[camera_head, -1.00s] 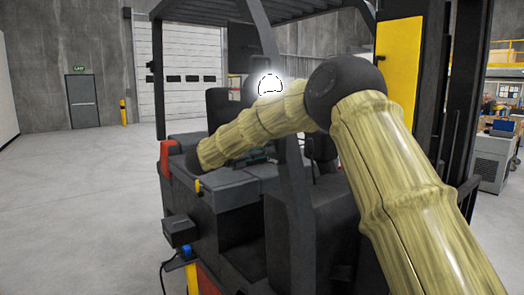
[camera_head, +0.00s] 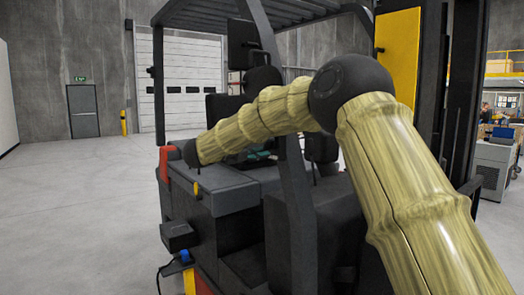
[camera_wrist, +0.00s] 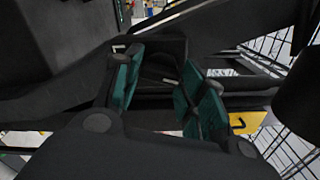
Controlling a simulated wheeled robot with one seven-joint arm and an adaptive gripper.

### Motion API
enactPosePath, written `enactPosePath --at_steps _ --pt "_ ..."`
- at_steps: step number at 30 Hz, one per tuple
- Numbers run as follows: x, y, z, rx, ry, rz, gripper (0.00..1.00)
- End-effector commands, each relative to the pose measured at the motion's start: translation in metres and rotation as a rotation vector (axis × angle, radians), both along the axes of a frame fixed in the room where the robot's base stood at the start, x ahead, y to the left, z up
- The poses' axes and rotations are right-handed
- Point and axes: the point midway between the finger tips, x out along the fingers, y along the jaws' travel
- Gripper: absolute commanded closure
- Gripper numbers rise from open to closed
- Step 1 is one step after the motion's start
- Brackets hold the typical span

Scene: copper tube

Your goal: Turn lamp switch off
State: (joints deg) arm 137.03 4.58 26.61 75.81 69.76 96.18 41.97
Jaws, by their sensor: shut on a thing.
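The lamp (camera_head: 263,79) is a dark round shape behind the forklift's post in the head view, and it shows no glow. My gripper (camera_wrist: 162,72) has teal finger pads on both sides of a dark part in the wrist view, and is shut on it. This part appears to be the lamp switch, but its shape and lever position are too dark to tell. In the head view, only bits of teal show behind my arm, over the forklift's body; the fingertips are hidden.
The black forklift (camera_head: 230,195) fills the middle, with roof posts close around my arm. A yellow panel (camera_head: 398,55) stands at the right. Grey floor (camera_head: 80,220) is clear at the left. The wrist view shows a dark beam across the top and wire mesh at the right.

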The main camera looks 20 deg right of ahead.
Motion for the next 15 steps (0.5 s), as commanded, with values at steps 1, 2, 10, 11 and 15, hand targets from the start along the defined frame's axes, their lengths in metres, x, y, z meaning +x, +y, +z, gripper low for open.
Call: enactPosePath --at_steps 1,2,10,11,15 --pt "0.0000 0.0004 -0.0011 -0.013 0.035 0.000 0.83" --pt "0.0000 0.0004 -0.0010 -0.021 0.058 0.000 0.83" --pt "0.0001 0.0004 -0.0004 -0.082 0.225 0.001 0.83" --pt "0.0002 0.0003 -0.0005 -0.087 0.238 0.001 0.83" --pt "0.0001 0.0003 -0.0007 -0.105 0.288 0.001 0.83"
